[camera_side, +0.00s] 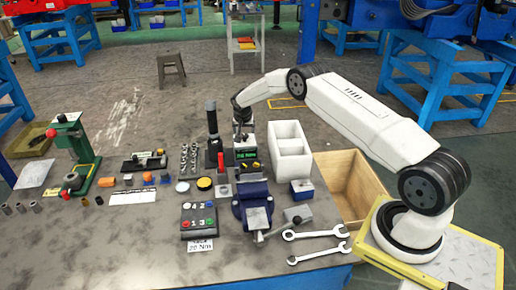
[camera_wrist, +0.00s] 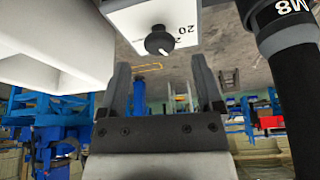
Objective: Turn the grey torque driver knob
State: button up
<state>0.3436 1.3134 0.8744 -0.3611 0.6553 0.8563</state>
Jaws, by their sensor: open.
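The dark grey knob (camera_wrist: 158,40) shows in the wrist view, on a white dial face (camera_wrist: 185,18) marked 20. It sits just beyond and between my fingertips, apart from both. My gripper (camera_wrist: 162,72) is open and empty, with one finger on each side of the knob's line. In the side view my gripper (camera_side: 240,112) is low over the back middle of the bench, between a tall black-handled tool and a white bin. The knob cannot be made out there.
The black-handled tool (camera_side: 212,130) stands close on the left; in the wrist view its M8-marked handle (camera_wrist: 295,85) is at the right. The white two-part bin (camera_side: 290,160) is close on the other side. A blue vise (camera_side: 252,205) and wrenches (camera_side: 318,233) lie in front.

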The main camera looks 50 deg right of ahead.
aim_at(244, 136)
jog(key=shift+x, duration=1.55)
grip_shut()
jog(key=shift+m, duration=0.3)
jog(key=shift+w+m+g+h, duration=0.15)
jog(key=shift+m+g, duration=0.25)
jog(key=shift+m, duration=0.45)
jog(key=shift+m+g+h, duration=0.15)
jog(key=shift+m+g, duration=0.25)
jog(key=shift+m, duration=0.75)
